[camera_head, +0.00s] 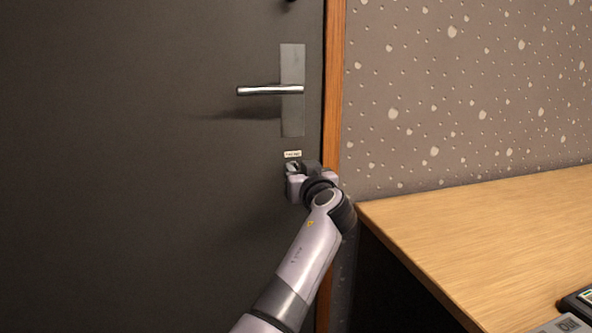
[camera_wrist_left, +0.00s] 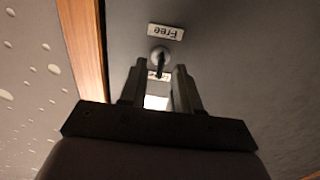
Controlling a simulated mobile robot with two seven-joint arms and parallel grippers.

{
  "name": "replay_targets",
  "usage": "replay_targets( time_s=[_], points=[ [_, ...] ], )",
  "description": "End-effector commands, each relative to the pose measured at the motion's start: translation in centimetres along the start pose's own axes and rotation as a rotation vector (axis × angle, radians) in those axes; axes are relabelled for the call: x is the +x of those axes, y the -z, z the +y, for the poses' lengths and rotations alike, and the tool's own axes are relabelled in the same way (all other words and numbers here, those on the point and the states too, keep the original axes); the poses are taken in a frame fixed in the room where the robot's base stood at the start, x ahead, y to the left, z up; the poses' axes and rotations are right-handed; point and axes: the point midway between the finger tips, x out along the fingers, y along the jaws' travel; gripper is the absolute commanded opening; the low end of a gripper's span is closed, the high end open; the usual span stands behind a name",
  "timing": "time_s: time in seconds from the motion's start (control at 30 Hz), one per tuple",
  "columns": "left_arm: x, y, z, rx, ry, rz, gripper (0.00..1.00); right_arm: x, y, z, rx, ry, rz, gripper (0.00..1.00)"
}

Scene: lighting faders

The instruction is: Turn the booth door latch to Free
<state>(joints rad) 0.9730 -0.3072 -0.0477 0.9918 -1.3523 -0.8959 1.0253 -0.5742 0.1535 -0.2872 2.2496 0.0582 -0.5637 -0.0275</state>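The booth door latch (camera_wrist_left: 160,56) is a small round grey turn with a dark bar, which stands upright in the left wrist view. A white "Free" label (camera_wrist_left: 166,31), upside down there, is just above it. A second label (camera_wrist_left: 158,75) shows partly between my fingers, its word unreadable. My left gripper (camera_wrist_left: 160,68) is open, one finger on each side of the latch's line, the tips close to the latch; I cannot tell whether they touch it. In the head view my left gripper (camera_head: 293,168) hides the latch, just below a small label (camera_head: 292,154). My right gripper is not in view.
The dark door (camera_head: 150,180) fills the left. A silver lever handle (camera_head: 268,90) on a tall plate is above my gripper. A wooden frame (camera_head: 333,80) borders the door on the right. A wooden desk (camera_head: 490,240) stands at right, with devices at its near corner.

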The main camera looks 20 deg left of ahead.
Motion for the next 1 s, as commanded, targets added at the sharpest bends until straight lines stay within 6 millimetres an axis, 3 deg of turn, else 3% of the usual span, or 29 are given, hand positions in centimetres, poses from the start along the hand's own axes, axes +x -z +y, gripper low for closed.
replay_targets(
  time_s=[0.3, 0.33, 0.4, 0.43, 0.77, 1.0],
  points=[
    [-0.05, 0.0, 0.06, 0.0, 0.0, 0.0, 0.32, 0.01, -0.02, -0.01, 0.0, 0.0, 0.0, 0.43],
    [-0.05, 0.01, 0.05, 0.0, 0.0, 0.0, 0.29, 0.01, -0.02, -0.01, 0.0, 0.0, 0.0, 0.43],
    [-0.04, 0.0, 0.05, 0.0, 0.0, 0.0, 0.06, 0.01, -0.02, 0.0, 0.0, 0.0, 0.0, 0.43],
    [-0.04, 0.0, 0.05, 0.0, 0.0, 0.0, 0.0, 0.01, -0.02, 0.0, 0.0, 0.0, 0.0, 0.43],
    [-0.04, 0.03, 0.05, 0.014, 0.0, 0.0, 0.0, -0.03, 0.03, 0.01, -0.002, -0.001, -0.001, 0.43],
    [-0.03, 0.1, 0.11, 0.113, 0.0, -0.001, 0.0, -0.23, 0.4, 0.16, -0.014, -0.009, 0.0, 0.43]
  ],
)
